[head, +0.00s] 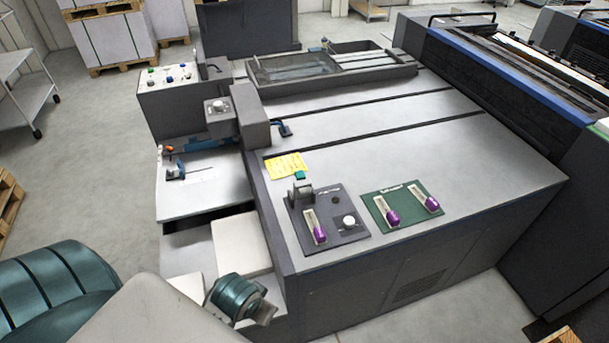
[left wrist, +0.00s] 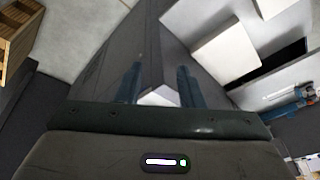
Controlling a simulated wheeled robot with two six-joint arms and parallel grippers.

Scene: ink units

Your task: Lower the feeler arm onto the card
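A yellow card (head: 286,165) lies on the grey machine top, by its left edge. A small grey block with a teal tip (head: 300,176) stands just in front of it. A blue fitting with an orange knob (head: 168,150) sits over the white side shelf; it shows partly at the right of the left wrist view (left wrist: 292,105). I cannot tell which part is the feeler arm. My right gripper is out of view.
Purple-handled levers sit on a dark plate (head: 341,234) and a green plate (head: 390,220). White blocks (head: 241,244) stand in the recess near my left wrist. A raised grey housing (head: 252,115) borders the machine top. The middle of the top is clear.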

